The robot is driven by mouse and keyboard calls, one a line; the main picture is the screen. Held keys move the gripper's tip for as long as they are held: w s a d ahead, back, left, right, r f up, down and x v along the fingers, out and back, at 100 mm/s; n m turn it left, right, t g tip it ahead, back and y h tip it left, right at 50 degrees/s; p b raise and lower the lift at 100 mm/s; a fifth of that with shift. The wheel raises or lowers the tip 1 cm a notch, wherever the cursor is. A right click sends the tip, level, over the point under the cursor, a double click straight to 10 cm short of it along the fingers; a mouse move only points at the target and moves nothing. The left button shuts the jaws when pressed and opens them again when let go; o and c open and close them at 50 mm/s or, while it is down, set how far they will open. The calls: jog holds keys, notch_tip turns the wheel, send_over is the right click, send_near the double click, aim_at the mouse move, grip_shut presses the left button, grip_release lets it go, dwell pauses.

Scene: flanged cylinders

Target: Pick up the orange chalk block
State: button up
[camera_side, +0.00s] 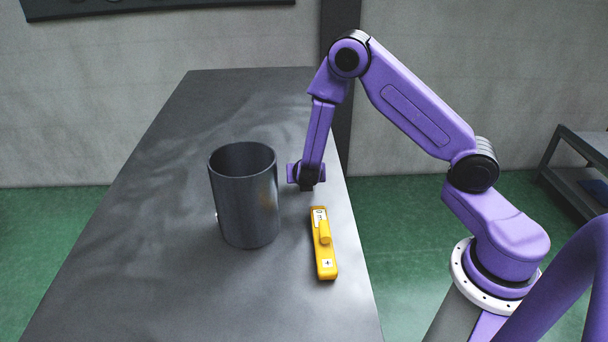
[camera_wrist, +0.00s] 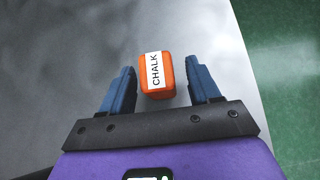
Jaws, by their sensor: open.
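The orange chalk block (camera_wrist: 169,87) shows in the wrist view, with a white label reading CHALK across its top. It lies on the grey table, in the gap between the two blue fingers of my gripper (camera_wrist: 162,80), with space on both sides. My gripper is open and does not appear to touch the block. In the side view my gripper (camera_side: 307,187) points down, low over the right part of the table, just right of the grey cylinder. I cannot make out the block in the side view; it seems hidden there.
A tall open grey metal cylinder (camera_side: 245,205) stands left of my gripper. A yellow device (camera_side: 326,264) with a label lies in front, near the table's right edge. The left side of the table (camera_side: 120,240) is clear.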

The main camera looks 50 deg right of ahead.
jog(key=shift+x, duration=1.25)
jog(key=c, duration=1.1)
jog(key=shift+r, duration=0.1)
jog(key=shift+r, duration=0.35)
jog(key=r, duration=0.3)
jog(key=shift+s+a, duration=0.1)
jog(key=shift+s, duration=0.15)
jog(key=shift+s+a+r, duration=0.3)
jog(key=shift+s+r, duration=1.2)
jog(key=shift+s, duration=0.7)
jog(key=shift+s+a+r, duration=0.3)
jog(key=shift+s+r, duration=1.25)
jog(key=shift+s, duration=0.7)
jog(key=shift+s+a+r, duration=0.3)
jog(key=shift+s+r, duration=1.2)
jog(key=shift+s, duration=0.7)
